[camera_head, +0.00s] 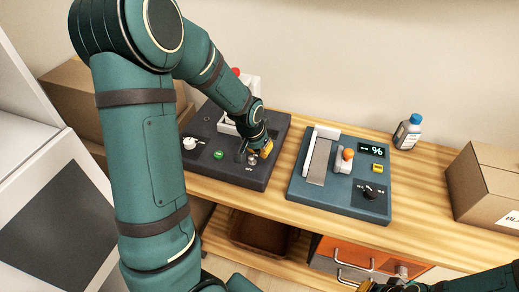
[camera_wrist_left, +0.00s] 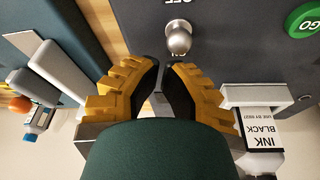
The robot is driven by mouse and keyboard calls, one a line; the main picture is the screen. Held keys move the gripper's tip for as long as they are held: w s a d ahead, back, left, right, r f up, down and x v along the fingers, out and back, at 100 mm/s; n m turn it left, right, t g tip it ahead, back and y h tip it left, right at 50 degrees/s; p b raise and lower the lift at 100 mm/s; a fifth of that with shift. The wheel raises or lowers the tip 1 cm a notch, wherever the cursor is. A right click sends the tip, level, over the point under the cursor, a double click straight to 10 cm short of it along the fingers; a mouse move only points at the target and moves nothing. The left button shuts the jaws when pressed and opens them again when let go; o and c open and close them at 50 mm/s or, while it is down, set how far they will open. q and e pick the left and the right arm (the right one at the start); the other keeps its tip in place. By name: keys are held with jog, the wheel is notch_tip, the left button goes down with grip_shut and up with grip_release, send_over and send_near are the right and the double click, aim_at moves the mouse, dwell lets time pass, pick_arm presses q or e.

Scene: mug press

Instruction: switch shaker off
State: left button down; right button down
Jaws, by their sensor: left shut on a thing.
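The dark shaker unit (camera_head: 225,165) stands on the wooden bench, left of centre in the head view. Its small silver toggle (camera_head: 252,160) is by the OFF label. My left gripper (camera_head: 266,150) is down at the unit, just right of the toggle. In the left wrist view, the toggle's round silver tip (camera_wrist_left: 178,38) shows just beyond the yellow and black fingertips (camera_wrist_left: 165,68).
A green button (camera_head: 218,154) and white knob (camera_head: 190,143) are on the shaker unit. A blue press unit (camera_head: 300,188) with an orange-tipped lever stands to its right. A bottle (camera_head: 407,133) and cardboard box (camera_head: 480,180) are farther right. An orange drawer (camera_head: 345,255) is below.

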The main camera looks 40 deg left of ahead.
pick_arm(q)
jog(key=shift+w, duration=0.1)
jog(key=shift+r+p, duration=0.6)
jog(key=shift+r, duration=0.2)
pick_arm(e)
jog(key=shift+r, duration=0.55)
